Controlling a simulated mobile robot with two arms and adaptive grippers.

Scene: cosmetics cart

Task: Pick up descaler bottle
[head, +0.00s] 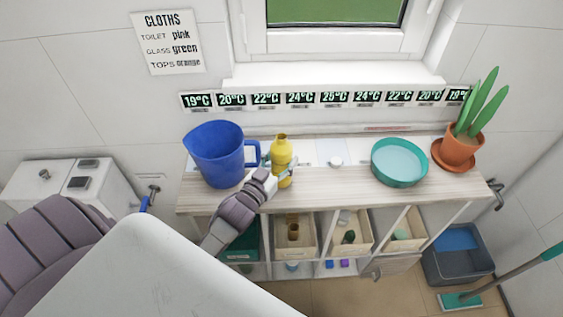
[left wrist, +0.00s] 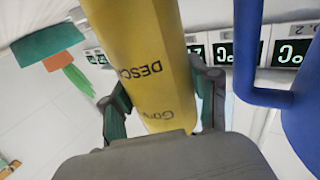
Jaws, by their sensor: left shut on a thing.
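The yellow descaler bottle (head: 281,158) stands upright on the wooden cart top, right of the blue jug. In the left wrist view the bottle (left wrist: 145,55) fills the middle, with part of its "DESC" lettering showing. My left gripper (head: 280,170) reaches in from the lower left and is shut around the bottle. In the left wrist view the gripper fingers (left wrist: 163,100) lie on both sides of the bottle. Whether the bottle's base touches the cart top is hard to tell. My right gripper is not in view.
A blue jug (head: 214,155) stands close left of the bottle, its handle towards it. A teal bowl (head: 399,164) and a potted plant (head: 460,150) stand further right. Crates fill the shelf below.

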